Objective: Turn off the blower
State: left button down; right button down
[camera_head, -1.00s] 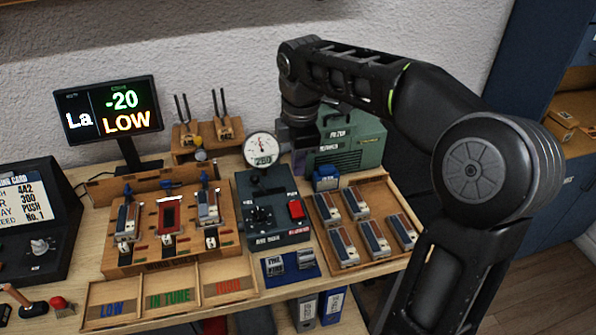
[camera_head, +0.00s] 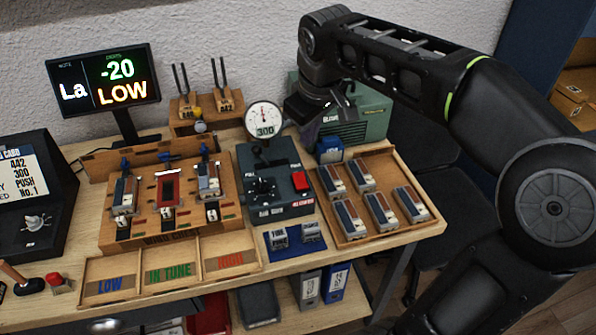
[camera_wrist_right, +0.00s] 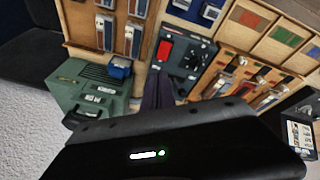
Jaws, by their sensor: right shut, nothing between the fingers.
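The green box-shaped machine (camera_head: 372,121), which appears to be the blower, stands at the back right of the bench, partly hidden by my right arm. It also shows in the right wrist view (camera_wrist_right: 92,92). A dark control unit (camera_head: 262,160) in front of it carries a red switch (camera_head: 301,181), black knobs and a round gauge (camera_head: 264,118) marked 300. The red switch also shows in the right wrist view (camera_wrist_right: 166,48). My right gripper (camera_head: 311,138) is shut and empty, above the bench between the gauge and the green machine. My left gripper is out of view.
A blue block (camera_head: 330,150) stands close below my right gripper. A wooden tray (camera_head: 432,224) of several reed-like blocks lies at right. A wooden fixture (camera_head: 110,237) and a sorting tray (camera_head: 215,270) lie left of the control unit. The display (camera_head: 104,80) reads La, -20, LOW.

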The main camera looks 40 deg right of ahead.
aim_at(299, 175)
jog(key=shift+w+a+f+m, duration=0.1)
jog(key=shift+w+m, duration=0.05)
jog(key=shift+m, duration=1.35)
jog(key=shift+w+m, duration=0.15)
jog(key=shift+m, duration=1.35)
jog(key=shift+f, duration=0.15)
jog(key=p+x, duration=0.1)
jog(key=x, duration=1.2)
jog(key=shift+s+f+p, duration=0.15)
jog(key=shift+f+p, duration=0.05)
jog(key=shift+p, duration=0.2)
jog(key=shift+f, duration=0.2)
